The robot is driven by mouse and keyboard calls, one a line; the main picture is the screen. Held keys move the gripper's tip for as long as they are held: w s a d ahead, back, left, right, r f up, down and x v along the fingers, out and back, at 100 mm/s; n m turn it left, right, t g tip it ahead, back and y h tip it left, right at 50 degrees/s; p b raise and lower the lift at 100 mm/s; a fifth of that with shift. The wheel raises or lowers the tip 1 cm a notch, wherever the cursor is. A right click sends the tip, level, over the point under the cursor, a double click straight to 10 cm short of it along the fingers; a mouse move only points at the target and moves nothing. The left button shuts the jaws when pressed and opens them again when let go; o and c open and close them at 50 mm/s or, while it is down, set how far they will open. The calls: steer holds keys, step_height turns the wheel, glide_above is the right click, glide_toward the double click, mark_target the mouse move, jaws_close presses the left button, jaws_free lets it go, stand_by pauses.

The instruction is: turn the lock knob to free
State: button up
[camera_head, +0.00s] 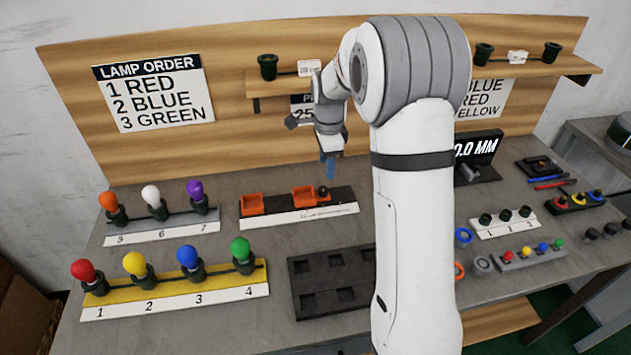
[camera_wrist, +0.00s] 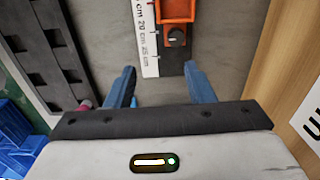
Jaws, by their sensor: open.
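The lock knob (camera_wrist: 177,38) is a small dark round knob with a pale mark, beside an orange block (camera_wrist: 178,9) on a dark rail. In the head view the knob (camera_head: 323,192) sits at the right side of the right orange block (camera_head: 303,197). A white scale strip (camera_wrist: 148,42) marked in cm runs along the rail. My gripper (camera_wrist: 159,70) is open and empty, its blue fingers short of the knob in the wrist view. In the head view my gripper (camera_head: 330,170) hangs above the rail, close to the knob. I cannot tell the knob's setting.
A second orange block (camera_head: 251,205) is at the rail's left end. A black tray (camera_head: 297,290) with square pockets lies in front. Lamp racks (camera_head: 175,299) stand at the left. A black display (camera_head: 479,152) stands right, behind my arm. Bare table lies between rail and tray.

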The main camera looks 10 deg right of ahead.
mark_target(324, 189)
steer(key=w+f+m, duration=0.1)
steer(key=f, duration=0.1)
steer(key=w+f+m, duration=0.1)
steer(key=w+f, duration=0.1)
step_height(324, 189, down, 8)
steer(key=shift+r, duration=0.1)
